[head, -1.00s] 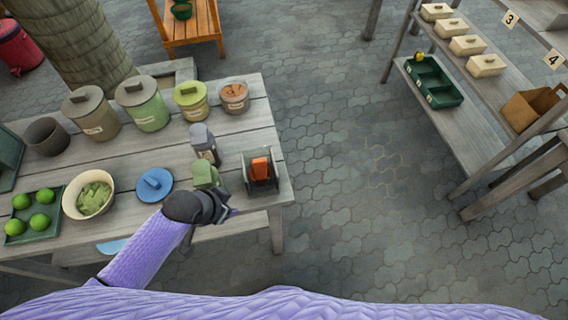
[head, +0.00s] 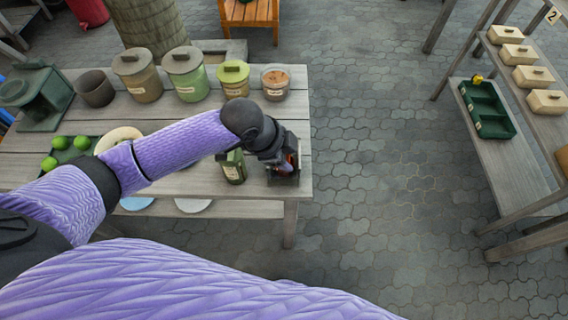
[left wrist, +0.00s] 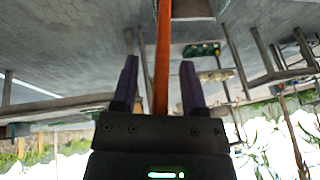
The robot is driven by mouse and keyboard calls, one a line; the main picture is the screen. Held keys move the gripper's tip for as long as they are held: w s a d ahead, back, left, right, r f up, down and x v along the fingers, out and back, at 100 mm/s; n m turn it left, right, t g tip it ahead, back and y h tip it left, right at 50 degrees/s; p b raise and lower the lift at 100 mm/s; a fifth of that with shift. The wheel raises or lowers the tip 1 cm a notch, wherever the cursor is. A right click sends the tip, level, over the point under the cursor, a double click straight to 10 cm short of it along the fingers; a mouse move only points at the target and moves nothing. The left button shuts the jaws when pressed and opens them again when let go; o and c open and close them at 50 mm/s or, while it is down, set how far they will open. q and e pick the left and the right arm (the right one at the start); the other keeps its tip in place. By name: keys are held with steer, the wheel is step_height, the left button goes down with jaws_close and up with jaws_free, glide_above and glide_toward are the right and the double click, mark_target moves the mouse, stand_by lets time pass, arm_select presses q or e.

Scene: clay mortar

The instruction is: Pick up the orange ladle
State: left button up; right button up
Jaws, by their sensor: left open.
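The orange ladle shows as a small orange patch (head: 291,160) at the dark holder (head: 284,180) near the right end of the table, mostly hidden by my left gripper (head: 286,163). In the left wrist view, its long orange handle (left wrist: 162,60) runs between the two fingers of my left gripper (left wrist: 158,72). The fingers are open, with a visible gap on each side of the handle. The ladle's bowl cannot be made out. My right gripper is not in view.
A green container (head: 233,168) stands just left of the holder. Lidded jars (head: 185,75) line the back of the wooden table (head: 210,181). Limes (head: 60,143) sit at left. Open paving (head: 385,200) lies to the right, before a shelf with a green tray (head: 486,108).

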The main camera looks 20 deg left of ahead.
arm_select(q)
jaws_close()
steer(key=shift+r, duration=0.1)
stand_by(1.2)
